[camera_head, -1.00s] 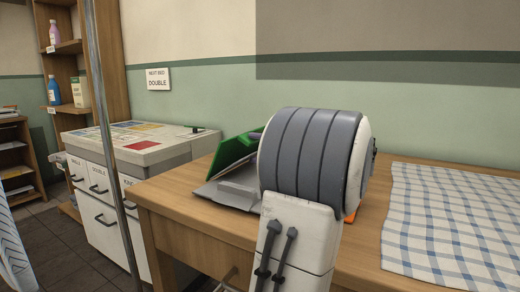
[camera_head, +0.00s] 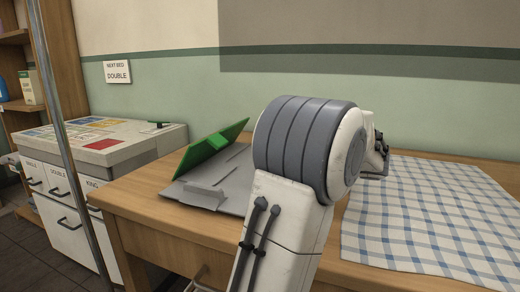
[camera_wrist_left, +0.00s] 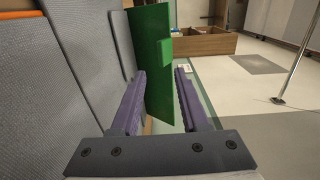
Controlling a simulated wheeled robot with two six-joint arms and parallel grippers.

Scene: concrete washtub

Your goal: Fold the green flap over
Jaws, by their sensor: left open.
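The green flap (camera_head: 226,138) stands raised and tilted on the grey folder-like base (camera_head: 230,185) on the wooden table in the head view. A small green tab sits on its face. In the left wrist view the flap (camera_wrist_left: 152,25) is upright, its lower part showing between the purple fingers of my left gripper (camera_wrist_left: 160,73). That gripper is open; the fingers are apart and not closed on the flap. I cannot tell how deep the flap reaches between them. In the head view my arm hides the left gripper. My right gripper is not in view.
A blue checked cloth (camera_head: 430,220) covers the table's right side. The wooden table (camera_head: 150,205) has bare space at its left front. A white cabinet (camera_head: 45,180) with coloured labels stands left, behind a metal pole (camera_head: 62,130).

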